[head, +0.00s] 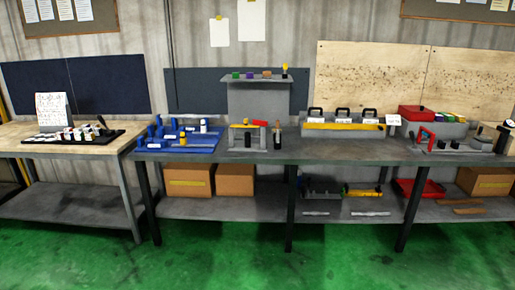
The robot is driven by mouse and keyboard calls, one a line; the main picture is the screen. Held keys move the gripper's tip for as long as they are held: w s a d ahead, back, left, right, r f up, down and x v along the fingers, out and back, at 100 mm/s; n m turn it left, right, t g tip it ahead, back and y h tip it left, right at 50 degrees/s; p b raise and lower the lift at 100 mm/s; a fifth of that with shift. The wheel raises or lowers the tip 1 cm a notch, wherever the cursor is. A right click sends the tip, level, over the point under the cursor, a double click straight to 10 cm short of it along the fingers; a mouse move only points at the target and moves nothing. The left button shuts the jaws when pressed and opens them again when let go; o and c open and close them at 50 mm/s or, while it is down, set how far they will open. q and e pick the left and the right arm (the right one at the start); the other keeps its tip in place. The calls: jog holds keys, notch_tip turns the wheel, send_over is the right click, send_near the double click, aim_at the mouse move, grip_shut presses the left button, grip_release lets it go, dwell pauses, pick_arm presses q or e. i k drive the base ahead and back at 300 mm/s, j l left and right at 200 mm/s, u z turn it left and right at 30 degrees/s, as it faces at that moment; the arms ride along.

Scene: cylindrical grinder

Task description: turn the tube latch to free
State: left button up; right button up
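I cannot make out for certain which part is the tube latch; everything is small at this distance. A grey fixture (236,136) stands at the middle of the long dark workbench (300,152), with a red piece (260,123) and a small yellow piece (246,122) at its top. Another small device with a red handle (426,134) stands towards the bench's right end. Neither of my grippers is in view.
Blue trays (180,145) with upright parts lie left of the fixture. A grey shelf (256,80) stands behind it. A grey bin (342,130) and a red box (416,113) stand to the right. Cardboard boxes (187,181) fill part of the lower shelf. The green floor (200,265) in front is clear.

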aim_at(260, 122)
jog(key=i+j, duration=0.1)
jog(key=i, duration=0.95)
jog(key=i+j+z, duration=0.1)
jog(key=i, duration=0.45)
